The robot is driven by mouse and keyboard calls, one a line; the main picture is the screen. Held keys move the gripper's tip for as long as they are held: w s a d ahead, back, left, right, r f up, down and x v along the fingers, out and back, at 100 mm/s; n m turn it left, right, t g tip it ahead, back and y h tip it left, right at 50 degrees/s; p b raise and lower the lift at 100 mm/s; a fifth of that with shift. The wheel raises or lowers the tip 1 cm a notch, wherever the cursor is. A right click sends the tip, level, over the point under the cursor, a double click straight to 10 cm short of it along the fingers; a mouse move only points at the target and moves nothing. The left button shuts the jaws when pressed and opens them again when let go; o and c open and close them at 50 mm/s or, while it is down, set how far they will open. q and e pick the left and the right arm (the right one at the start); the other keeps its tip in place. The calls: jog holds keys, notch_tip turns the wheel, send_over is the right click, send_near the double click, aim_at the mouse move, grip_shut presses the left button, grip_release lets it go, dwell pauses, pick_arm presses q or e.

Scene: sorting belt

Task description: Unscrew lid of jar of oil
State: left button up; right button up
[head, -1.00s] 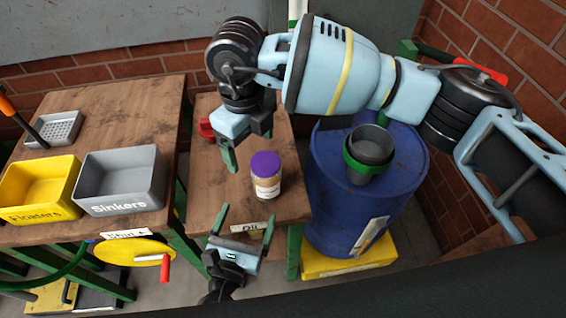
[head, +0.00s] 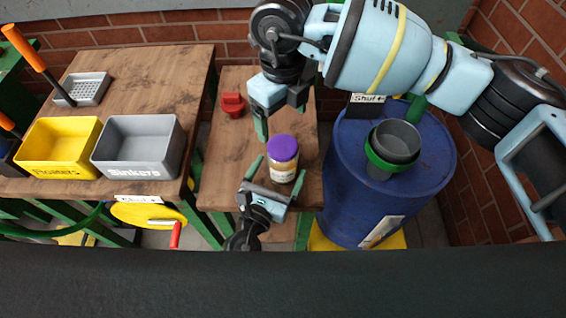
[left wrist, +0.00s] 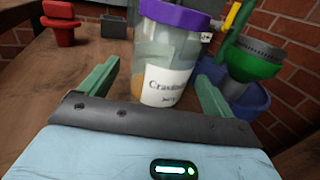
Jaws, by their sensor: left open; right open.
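The jar of oil (head: 284,172) stands upright on the small wooden table, with a purple lid (head: 283,148) on it. In the left wrist view the jar (left wrist: 163,62) shows a white label and yellowish contents low inside; its lid top is cut off by the frame. My left gripper (head: 280,173) is open at the table's front, its green fingers on either side of the jar's lower body. In the left wrist view gaps show between fingers and jar. My right gripper (head: 279,118) is open and empty, above and behind the lid; one finger is partly hidden.
A red object (head: 232,105) stands at the left on the small table (head: 222,165). A blue drum (head: 345,190) to the right carries a dark cup in a green holder (head: 380,165). Yellow (head: 60,160) and grey (head: 137,165) bins stand on the left table.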

aim_at(283, 146)
pick_arm(q)
jog(key=shift+x, duration=1.35)
jog(key=c, duration=1.9)
grip_shut()
pick_arm(e)
jog(key=m, duration=0.9)
jog(key=shift+m, duration=0.4)
jog(key=m, duration=0.4)
jog(key=shift+m, duration=0.3)
jog(key=m, duration=0.3)
jog(key=shift+m, duration=0.3)
jog(key=shift+f, duration=4)
